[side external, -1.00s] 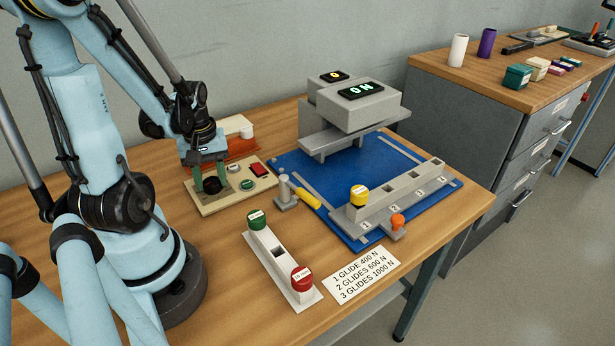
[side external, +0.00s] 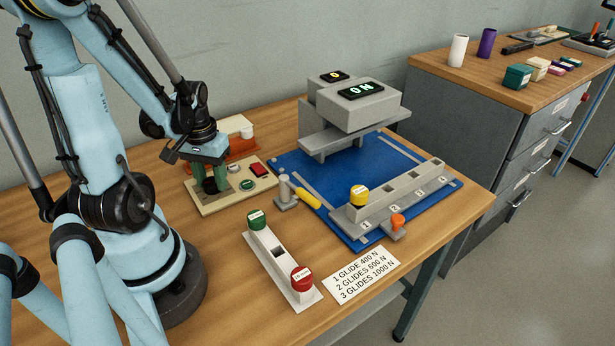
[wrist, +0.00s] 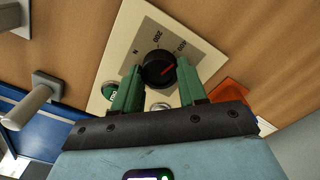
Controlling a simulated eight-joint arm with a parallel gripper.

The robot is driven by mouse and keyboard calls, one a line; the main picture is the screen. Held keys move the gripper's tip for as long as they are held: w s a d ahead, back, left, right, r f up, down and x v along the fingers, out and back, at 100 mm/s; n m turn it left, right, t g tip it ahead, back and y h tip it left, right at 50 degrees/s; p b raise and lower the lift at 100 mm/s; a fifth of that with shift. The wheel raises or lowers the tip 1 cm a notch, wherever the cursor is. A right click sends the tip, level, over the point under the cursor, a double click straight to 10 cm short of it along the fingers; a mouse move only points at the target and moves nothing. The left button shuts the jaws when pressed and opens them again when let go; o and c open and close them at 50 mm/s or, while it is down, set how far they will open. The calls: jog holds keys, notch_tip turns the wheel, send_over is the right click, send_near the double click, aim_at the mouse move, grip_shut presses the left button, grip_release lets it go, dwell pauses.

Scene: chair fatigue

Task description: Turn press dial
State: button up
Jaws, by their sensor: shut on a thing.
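The press dial (wrist: 158,68) is a round black knob with a red pointer line, on a grey scale plate marked 200, 400 and N. In the wrist view the pointer is on the side toward the 400 mark. My gripper (wrist: 159,83) has its green fingers shut on the dial, one on each side. In the side external view my gripper (side external: 209,177) reaches down over the cream control panel (side external: 207,207). There the dial (side external: 210,185) is partly hidden by the fingers. The press (side external: 358,112) has a display reading 0 N.
A red button (side external: 259,170) and a green button (side external: 247,184) are on the panel close to the gripper. A grey rail with a yellow-capped glide (side external: 358,196) lies on the blue mat (side external: 290,165).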

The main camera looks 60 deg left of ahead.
aim_at(212, 181)
dwell(0.3)
jog(key=o, duration=1.1)
jog(key=shift+c, duration=0.2)
jog(key=shift+r, duration=0.1)
notch_tip(212, 181, up, 12)
jog(key=w+d+m+t, duration=0.2)
jog(key=w+d, duration=0.2)
jog(key=d, duration=0.2)
jog(key=w+d+m+t, duration=0.2)
jog(key=w+d+m, duration=0.1)
jog(key=d, duration=0.3)
jog(key=w+d+m+t, duration=0.3)
jog(key=w+d, duration=0.2)
jog(key=d, duration=0.1)
jog(key=shift+d+r, duration=0.25)
